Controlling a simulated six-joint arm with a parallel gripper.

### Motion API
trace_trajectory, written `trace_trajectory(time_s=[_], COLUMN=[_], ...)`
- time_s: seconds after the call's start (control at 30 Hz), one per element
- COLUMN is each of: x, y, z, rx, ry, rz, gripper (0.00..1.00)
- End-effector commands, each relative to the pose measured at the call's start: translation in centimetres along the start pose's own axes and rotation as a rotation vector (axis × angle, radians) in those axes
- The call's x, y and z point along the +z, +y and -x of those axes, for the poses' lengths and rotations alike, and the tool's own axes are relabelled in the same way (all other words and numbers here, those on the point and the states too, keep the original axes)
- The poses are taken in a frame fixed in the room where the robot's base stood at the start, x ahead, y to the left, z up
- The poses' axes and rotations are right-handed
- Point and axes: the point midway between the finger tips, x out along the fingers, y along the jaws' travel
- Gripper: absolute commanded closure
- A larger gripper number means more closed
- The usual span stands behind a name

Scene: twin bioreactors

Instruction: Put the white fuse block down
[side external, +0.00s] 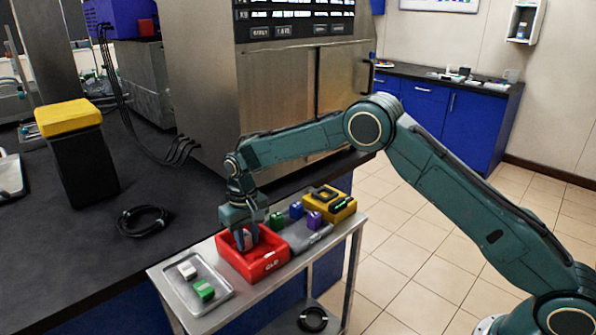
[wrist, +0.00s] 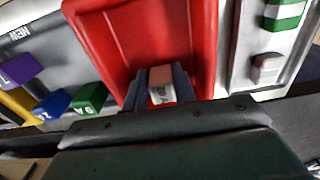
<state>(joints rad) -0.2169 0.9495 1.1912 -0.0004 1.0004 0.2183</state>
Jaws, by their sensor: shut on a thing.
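My gripper (side external: 244,240) reaches straight down into the red bin (side external: 272,267), which has a label on its front. Its two fingers (wrist: 160,88) are shut on a white fuse block (wrist: 161,94). In the wrist view this block shows a pinkish top and dark marks on its side. It is inside the bin's walls; I cannot tell whether it touches the bin floor. A second whitish block (side external: 187,270) lies on the metal tray (side external: 172,291) left of the bin, near a green-and-white block (side external: 204,290).
Right of the bin, green (side external: 276,220), blue (side external: 296,210) and purple (side external: 314,219) blocks stand on a grey tray. A yellow holder (side external: 343,212) is beyond them. A black counter with a coiled cable (side external: 143,222) lies behind the cart.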

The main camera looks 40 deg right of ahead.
Motion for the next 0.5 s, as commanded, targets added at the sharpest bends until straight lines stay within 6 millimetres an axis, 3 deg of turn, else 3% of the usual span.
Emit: trace_trajectory(time_s=[0.3, 0.33, 0.43, 0.5], x=[0.01, 0.01, 0.01, 0.01], y=[0.00, 0.00, 0.00, 0.00], z=[-0.29, -0.28, -0.27, -0.26], rx=[0.000, 0.000, 0.000, 0.000], ry=[-0.001, 0.000, 0.000, -0.001], rz=[0.000, 0.000, 0.000, 0.000], gripper=[0.99, 0.69, 0.52, 0.52])
